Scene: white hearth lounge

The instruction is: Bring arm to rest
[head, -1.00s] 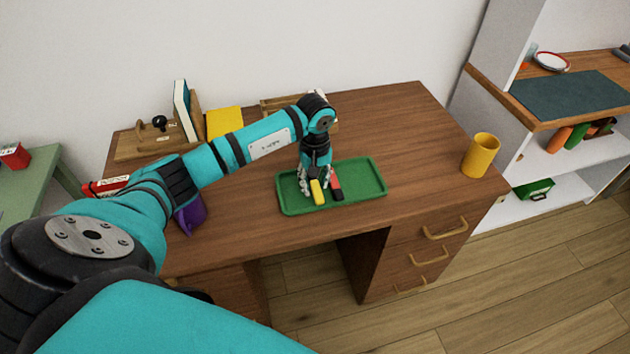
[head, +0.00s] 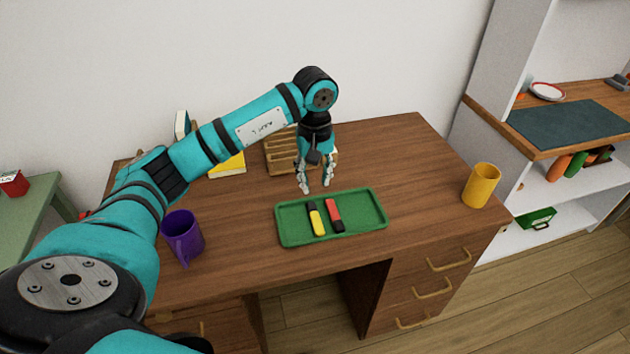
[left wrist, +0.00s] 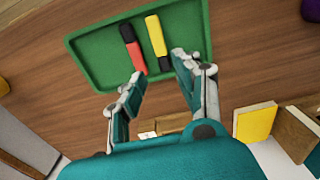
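My left gripper (head: 315,186) is open and empty. It hangs above the desk, just behind the back edge of the green tray (head: 362,222). In the tray lie a yellow marker (head: 318,222) and a red marker (head: 334,214), each with a black part, side by side. In the left wrist view the open fingers (left wrist: 157,85) show apart, with the red marker (left wrist: 135,55) and the yellow marker (left wrist: 155,35) beyond them in the tray. My right gripper is in neither view.
The tray stands on a wooden desk (head: 410,150). A purple mug (head: 182,237) stands at the left below my arm, and a yellow cup (head: 481,185) at the right. A wooden rack (head: 281,152) and a yellow book (head: 227,166) are at the back. A shelf unit (head: 510,190) stands at the right.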

